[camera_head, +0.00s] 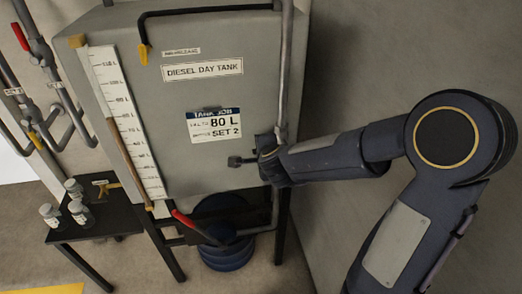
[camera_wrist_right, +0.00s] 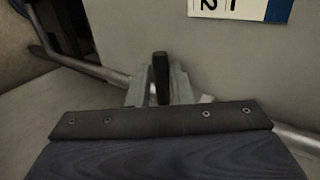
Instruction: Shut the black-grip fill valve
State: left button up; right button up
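The black grip (camera_head: 236,161) of the fill valve juts left from the vertical pipe (camera_head: 284,80) at the tank's right side. My right gripper (camera_head: 264,155) is at this valve and partly covers its body. In the right wrist view the black grip (camera_wrist_right: 160,78) stands between the two grey fingers (camera_wrist_right: 161,92), which sit close against both its sides. Its tip sticks out past them. The grey diesel day tank (camera_head: 235,40) carries a litre scale (camera_head: 128,120) and a card (camera_head: 215,126) reading 80 L and set 2. My left gripper is out of view.
A red-grip lever (camera_head: 183,218) is below the tank, above a blue drum (camera_head: 226,256). A small dark table (camera_head: 105,222) with jars stands at left, near pipes with a red lever (camera_head: 20,37). A bare wall is at right.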

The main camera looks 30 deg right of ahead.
jog(key=p+v, duration=0.1)
jog(key=v, duration=0.5)
jog(key=shift+s, duration=0.1)
jog(key=s+a+r+n+y, duration=0.65)
jog(key=s+n, duration=0.25)
jog(key=n, duration=0.2)
jog(key=s+f+n+g, duration=0.5)
jog(key=s+n, duration=0.3)
jog(key=s, duration=0.6)
jog(key=shift+d+f, duration=0.25)
jog(key=shift+f, duration=0.4)
